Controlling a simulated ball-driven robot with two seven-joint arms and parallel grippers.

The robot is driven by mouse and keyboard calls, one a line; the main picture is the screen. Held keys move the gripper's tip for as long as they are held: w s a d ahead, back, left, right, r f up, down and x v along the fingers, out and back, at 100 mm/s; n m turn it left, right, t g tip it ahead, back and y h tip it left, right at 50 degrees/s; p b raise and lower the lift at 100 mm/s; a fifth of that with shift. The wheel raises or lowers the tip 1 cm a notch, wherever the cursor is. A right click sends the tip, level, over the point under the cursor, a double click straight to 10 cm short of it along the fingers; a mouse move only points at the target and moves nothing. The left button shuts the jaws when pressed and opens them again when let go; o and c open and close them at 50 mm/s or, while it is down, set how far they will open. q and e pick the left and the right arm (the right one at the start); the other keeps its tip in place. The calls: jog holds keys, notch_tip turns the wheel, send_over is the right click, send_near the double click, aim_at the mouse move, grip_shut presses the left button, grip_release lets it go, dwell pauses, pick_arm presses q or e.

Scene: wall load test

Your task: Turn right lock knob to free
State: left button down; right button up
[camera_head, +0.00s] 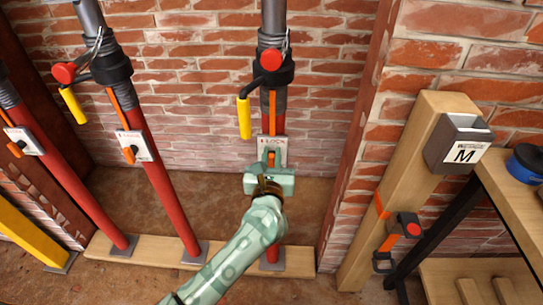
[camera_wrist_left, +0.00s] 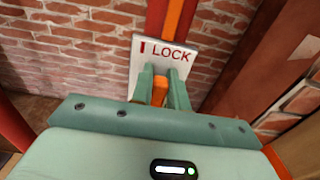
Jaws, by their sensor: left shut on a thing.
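The right lock knob, a small orange handle (camera_wrist_left: 159,92), sits on a white plate (camera_wrist_left: 181,62) marked "LOCK" in red, with a short red bar. My green left gripper (camera_head: 269,165) comes up from below at the plate. In the left wrist view its two fingers (camera_wrist_left: 161,86) are shut on the orange knob, one on each side. The fingers hide part of the knob, so its exact turn is hard to tell. My right gripper is not in view.
Two more red posts (camera_head: 168,190) with orange knobs (camera_head: 130,154) stand to the left. Yellow-handled levers (camera_head: 244,118) hang from the upper collars. A wooden beam (camera_head: 365,190) with a box marked M (camera_head: 462,143) and a bench (camera_head: 508,187) stand right. Brick wall lies behind.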

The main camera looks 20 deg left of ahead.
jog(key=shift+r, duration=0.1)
pick_arm(q)
jog(key=shift+d+r+m+p, duration=0.15)
jog(key=shift+m+p, duration=0.55)
jog(key=shift+m, duration=0.2)
jog(key=m+p, duration=0.1)
jog(key=m, duration=0.1)
jog(key=shift+d+m+p, duration=0.2)
jog(key=shift+m+p, duration=0.1)
jog(key=shift+p, duration=0.1)
jog(key=shift+w+d+f+m+p, duration=0.15)
jog(key=shift+f+m+p, duration=0.5)
jog(key=shift+m, duration=1.6)
jog(key=shift+d+f+m+p, duration=0.25)
jog(key=shift+m+p, duration=0.85)
jog(key=shift+m, duration=1.2)
jog(key=shift+w+d+f+m+p, duration=0.1)
jog(key=shift+d+f+m+p, duration=0.2)
jog(key=shift+m+p, duration=1.25)
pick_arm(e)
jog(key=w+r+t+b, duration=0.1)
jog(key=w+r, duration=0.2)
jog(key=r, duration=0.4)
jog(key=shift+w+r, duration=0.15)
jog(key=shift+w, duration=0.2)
pick_arm(q)
jog(key=shift+a+f+m, duration=0.1)
jog(key=shift+m, duration=0.7)
jog(key=c, duration=1.4)
grip_release()
